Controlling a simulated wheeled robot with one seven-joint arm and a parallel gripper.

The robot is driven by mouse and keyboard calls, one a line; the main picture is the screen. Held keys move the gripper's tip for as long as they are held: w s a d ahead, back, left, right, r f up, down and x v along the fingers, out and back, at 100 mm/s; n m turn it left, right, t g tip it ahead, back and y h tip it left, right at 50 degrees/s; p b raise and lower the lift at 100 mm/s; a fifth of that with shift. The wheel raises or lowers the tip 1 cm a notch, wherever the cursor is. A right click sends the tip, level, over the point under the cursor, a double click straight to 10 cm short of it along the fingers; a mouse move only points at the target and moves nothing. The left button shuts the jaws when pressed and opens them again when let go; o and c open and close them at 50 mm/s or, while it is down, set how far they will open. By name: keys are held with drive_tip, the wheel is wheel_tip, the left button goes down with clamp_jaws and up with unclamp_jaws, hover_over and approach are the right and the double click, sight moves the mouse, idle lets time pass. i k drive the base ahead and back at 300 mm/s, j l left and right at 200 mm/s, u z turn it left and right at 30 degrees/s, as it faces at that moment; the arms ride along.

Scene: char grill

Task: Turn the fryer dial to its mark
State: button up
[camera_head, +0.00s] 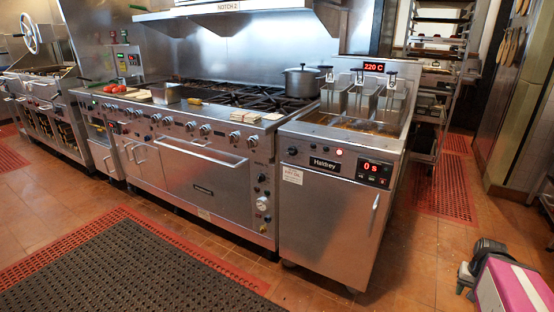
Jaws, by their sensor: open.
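The fryer (325,222) is a steel cabinet right of the range, marked "Haldrey". A small black dial (292,151) sits at the left of its front panel. Its pointer and marks are too small to read. A small white label (292,175) is below the dial. A red lamp (339,152) is lit, and a timer display (374,169) reads "0 s". A display (373,67) above the fryer reads "220 C". A sign (229,6) on the hood reads "NOTCH 2". I cannot make out my gripper's fingers; only pink and grey parts of mine show at lower right, well apart from the dial.
Several baskets (362,100) hang over the fryer's oil. The range (200,175) has many similar knobs and a pot (302,80). The fryer door handle (374,214) sticks out. A dark mat (140,270) lies front left; the tiled floor before the fryer is clear.

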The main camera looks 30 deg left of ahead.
sight(292, 151)
drive_tip(key=u, duration=1.55)
